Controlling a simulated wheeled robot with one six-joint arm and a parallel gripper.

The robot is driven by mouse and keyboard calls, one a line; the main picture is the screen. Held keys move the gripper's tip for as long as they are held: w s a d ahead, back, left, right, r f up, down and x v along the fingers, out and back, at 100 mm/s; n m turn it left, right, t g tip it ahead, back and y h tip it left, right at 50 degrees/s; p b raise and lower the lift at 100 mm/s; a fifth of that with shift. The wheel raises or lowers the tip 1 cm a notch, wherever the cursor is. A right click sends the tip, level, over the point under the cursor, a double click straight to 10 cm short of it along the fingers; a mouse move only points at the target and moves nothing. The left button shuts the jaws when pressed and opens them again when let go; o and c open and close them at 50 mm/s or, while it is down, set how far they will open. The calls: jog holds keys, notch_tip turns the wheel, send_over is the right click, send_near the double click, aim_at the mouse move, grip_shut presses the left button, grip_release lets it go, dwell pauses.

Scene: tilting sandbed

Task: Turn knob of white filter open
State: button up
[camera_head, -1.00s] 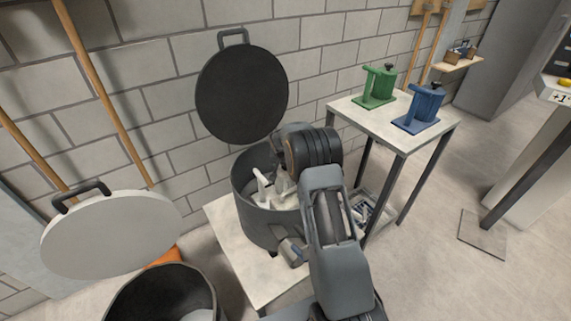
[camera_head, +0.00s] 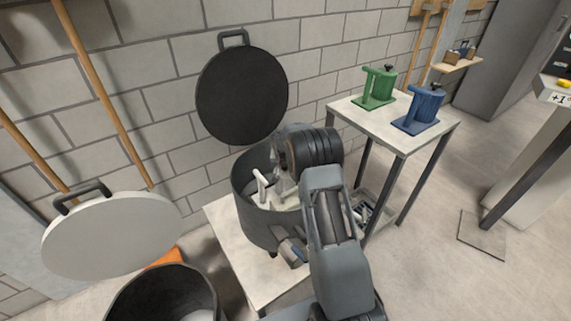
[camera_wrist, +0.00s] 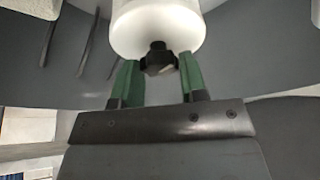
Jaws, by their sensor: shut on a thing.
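The white filter (camera_wrist: 158,28) is a rounded white cylinder at the top middle of the wrist view. Its small black knob (camera_wrist: 158,62) sticks out of the end that faces me. My gripper (camera_wrist: 158,72) has its two green fingers on either side of the knob and is shut on it. In the head view, white parts (camera_head: 262,187) show inside the dark grey pot (camera_head: 262,222), and my gripper reaches down into the pot. My arm hides the knob and much of the pot's inside there.
The pot stands on a pale table (camera_head: 236,250). A dark round lid (camera_head: 242,95) stands upright behind it. A white lid (camera_head: 112,235) and a black bin (camera_head: 160,295) are at the left. A green filter (camera_head: 378,86) and a blue filter (camera_head: 424,104) stand on a side table (camera_head: 350,108).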

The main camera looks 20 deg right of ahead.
jog(key=shift+d+n+y+p, duration=0.1)
jog(key=shift+n+y+p, duration=0.3)
jog(key=shift+n, duration=0.8)
jog(key=shift+n+t+y, duration=0.3)
jog(key=shift+n, duration=0.6)
jog(key=n+b, duration=0.1)
jog(key=n+y+b, duration=0.1)
jog(key=n+b, duration=0.1)
jog(key=n+y+b, duration=0.1)
jog(key=shift+d+f+n+b, duration=0.15)
jog(key=shift+f+n+b, duration=0.1)
jog(key=shift+n+b, duration=0.05)
jog(key=n+b, duration=0.1)
jog(key=n, duration=0.1)
jog(key=n+y+b, duration=0.1)
jog(key=n, duration=0.1)
jog(key=shift+r+g+y+b, duration=0.15)
jog(key=shift+g+y+b, duration=0.15)
jog(key=shift+g+b, duration=0.1)
jog(key=shift+d+r+n+g+y, duration=0.1)
jog(key=shift+n+g+y, duration=0.2)
jog(key=shift+n, duration=0.75)
jog(key=shift+n+g+y, duration=0.2)
jog(key=shift+n+g, duration=0.1)
jog(key=shift+n, duration=0.75)
jog(key=o, duration=0.9)
